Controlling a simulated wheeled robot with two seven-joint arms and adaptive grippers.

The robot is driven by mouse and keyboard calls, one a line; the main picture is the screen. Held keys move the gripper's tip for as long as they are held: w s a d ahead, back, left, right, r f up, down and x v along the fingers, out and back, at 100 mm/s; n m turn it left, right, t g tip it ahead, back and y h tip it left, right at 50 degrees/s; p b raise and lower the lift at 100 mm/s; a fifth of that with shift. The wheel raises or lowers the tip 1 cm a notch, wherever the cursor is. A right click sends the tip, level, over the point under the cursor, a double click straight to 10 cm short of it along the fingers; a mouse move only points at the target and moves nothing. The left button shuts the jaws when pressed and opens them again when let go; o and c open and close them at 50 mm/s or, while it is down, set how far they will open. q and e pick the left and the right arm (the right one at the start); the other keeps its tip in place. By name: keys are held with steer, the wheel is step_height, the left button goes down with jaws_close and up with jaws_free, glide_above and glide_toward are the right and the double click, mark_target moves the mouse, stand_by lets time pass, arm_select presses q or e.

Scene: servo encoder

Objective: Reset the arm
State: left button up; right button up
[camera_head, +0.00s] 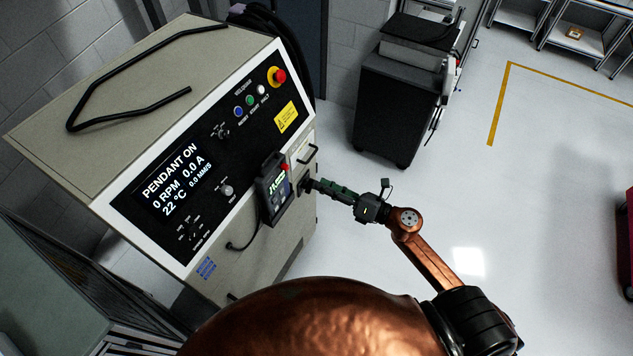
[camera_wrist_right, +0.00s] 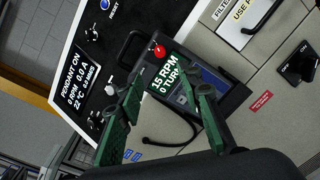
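My right arm reaches in from the lower right. Its green-fingered right gripper (camera_head: 312,184) is at the front of the beige control cabinet (camera_head: 255,260), just right of the handheld pendant (camera_head: 273,196). In the right wrist view the fingers of the right gripper (camera_wrist_right: 160,84) are spread apart with nothing held between them. The pendant (camera_wrist_right: 212,95) lies beyond them, with a red button on top and a screen reading 15 RPM. I cannot tell whether a finger touches it. My left gripper is not in view.
The cabinet's black panel (camera_head: 215,150) carries knobs, coloured buttons, a red emergency stop (camera_head: 277,75) and a display reading PENDANT ON, 0 RPM. A bent black bar (camera_head: 130,66) lies on top. A dark cart (camera_head: 395,105) stands behind.

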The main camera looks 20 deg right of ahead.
stand_by(0.5)
